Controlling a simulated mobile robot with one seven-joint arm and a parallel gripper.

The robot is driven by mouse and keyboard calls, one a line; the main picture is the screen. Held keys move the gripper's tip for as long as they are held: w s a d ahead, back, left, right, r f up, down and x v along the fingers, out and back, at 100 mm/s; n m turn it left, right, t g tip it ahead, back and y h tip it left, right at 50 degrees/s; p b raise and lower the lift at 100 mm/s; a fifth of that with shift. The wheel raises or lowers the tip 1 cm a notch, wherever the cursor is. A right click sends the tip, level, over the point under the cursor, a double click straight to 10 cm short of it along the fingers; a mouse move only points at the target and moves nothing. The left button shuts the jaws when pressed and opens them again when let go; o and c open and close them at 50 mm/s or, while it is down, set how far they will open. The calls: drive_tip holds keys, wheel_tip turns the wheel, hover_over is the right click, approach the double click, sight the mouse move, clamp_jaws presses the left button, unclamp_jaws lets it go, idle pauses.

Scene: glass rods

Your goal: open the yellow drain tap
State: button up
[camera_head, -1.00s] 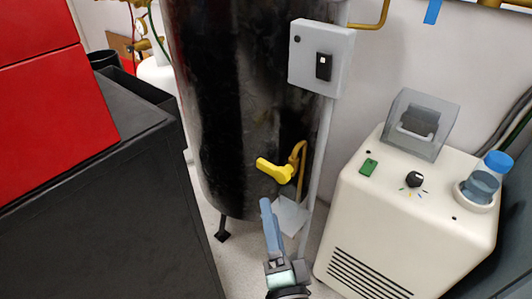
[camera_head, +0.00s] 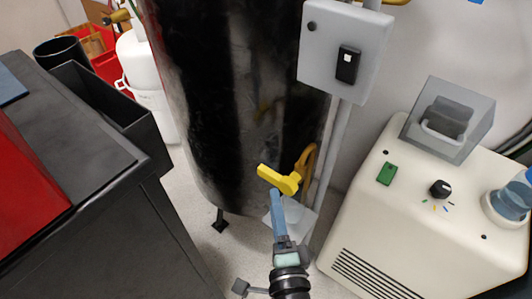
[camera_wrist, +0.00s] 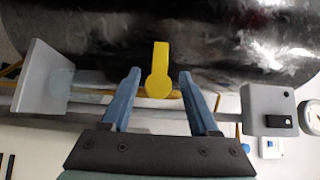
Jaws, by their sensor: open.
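The yellow drain tap (camera_head: 281,179) sits low on the front of the black tank (camera_head: 225,110), with a brass pipe (camera_head: 308,160) beside it. Its lever points up and to the left in the head view. In the wrist view the yellow tap (camera_wrist: 157,72) stands between and just beyond the two blue fingertips, with a gap on each side. My gripper (camera_head: 277,196) is open and empty, with its fingertips close below the tap. The wrist view shows both fingers of my gripper (camera_wrist: 160,75) apart. The head view cannot show whether they touch the tap.
A grey switch box (camera_head: 345,45) is mounted above on a grey pipe. A cream machine (camera_head: 420,220) with a clear-lidded holder stands at the right. A dark cabinet (camera_head: 90,220) stands at the left. Bare floor shows between the cabinet and the tank.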

sight(273, 178)
drive_tip(key=w+a, duration=0.2)
drive_tip(key=w, duration=0.9)
drive_tip(key=shift+w+p, duration=0.3)
drive_tip(key=shift+p, duration=0.05)
drive_tip(key=shift+c, duration=0.3)
clamp_jaws()
idle(0.6)
